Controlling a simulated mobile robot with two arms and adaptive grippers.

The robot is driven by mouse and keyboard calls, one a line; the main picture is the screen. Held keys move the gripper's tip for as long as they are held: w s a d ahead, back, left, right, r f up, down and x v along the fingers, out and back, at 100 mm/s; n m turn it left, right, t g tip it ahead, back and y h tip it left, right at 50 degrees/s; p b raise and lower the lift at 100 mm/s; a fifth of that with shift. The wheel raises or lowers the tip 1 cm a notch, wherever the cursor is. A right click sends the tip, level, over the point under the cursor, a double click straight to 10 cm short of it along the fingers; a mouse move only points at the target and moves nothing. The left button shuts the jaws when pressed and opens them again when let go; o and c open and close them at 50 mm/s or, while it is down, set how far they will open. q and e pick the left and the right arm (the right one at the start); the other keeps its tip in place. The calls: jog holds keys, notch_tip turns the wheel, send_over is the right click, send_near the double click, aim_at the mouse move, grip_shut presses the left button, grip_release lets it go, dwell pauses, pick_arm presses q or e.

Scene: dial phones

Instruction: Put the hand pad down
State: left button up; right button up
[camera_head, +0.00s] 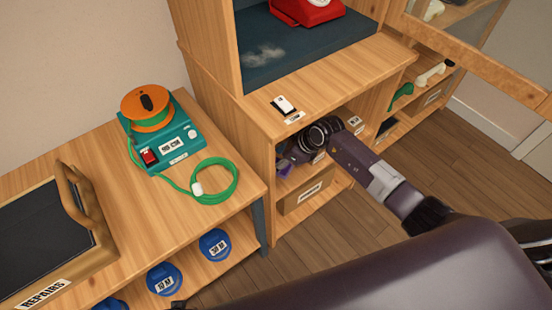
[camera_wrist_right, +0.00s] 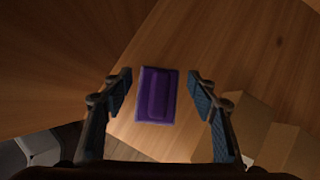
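The purple hand pad (camera_wrist_right: 157,95) appears to lie on a wooden shelf surface. It sits between the fingers of my right gripper (camera_wrist_right: 160,90), with a gap on each side. That gripper is open and holds nothing. In the head view my right arm reaches into the open shelf of the wooden cabinet (camera_head: 345,78), and a bit of purple (camera_head: 284,168) shows beside the dark wrist. The fingers are mostly hidden there. My left gripper is not in view.
A cardboard box (camera_head: 308,190) stands low in the cabinet, near the right arm. A black and white switch (camera_head: 284,105) is on the ledge above. A teal device (camera_head: 165,140) with an orange reel and green cord stands on the left bench. Wooden floor (camera_head: 330,235) is open below.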

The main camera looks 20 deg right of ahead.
jog(key=shift+s+d+r, duration=0.1)
jog(key=shift+d+r, duration=0.05)
jog(key=shift+r, duration=0.15)
jog(key=shift+s+d+r+p, duration=0.3)
jog(key=shift+s, duration=0.05)
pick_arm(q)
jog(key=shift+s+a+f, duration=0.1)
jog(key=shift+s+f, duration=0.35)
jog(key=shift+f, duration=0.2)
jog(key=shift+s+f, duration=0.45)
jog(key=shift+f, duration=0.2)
pick_arm(e)
jog(key=shift+s+d, duration=1.95)
jog(key=shift+s, duration=0.2)
jog(key=shift+s+d, duration=1.9)
jog(key=shift+s, duration=0.2)
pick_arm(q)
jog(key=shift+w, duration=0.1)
pick_arm(e)
jog(key=shift+f, duration=0.1)
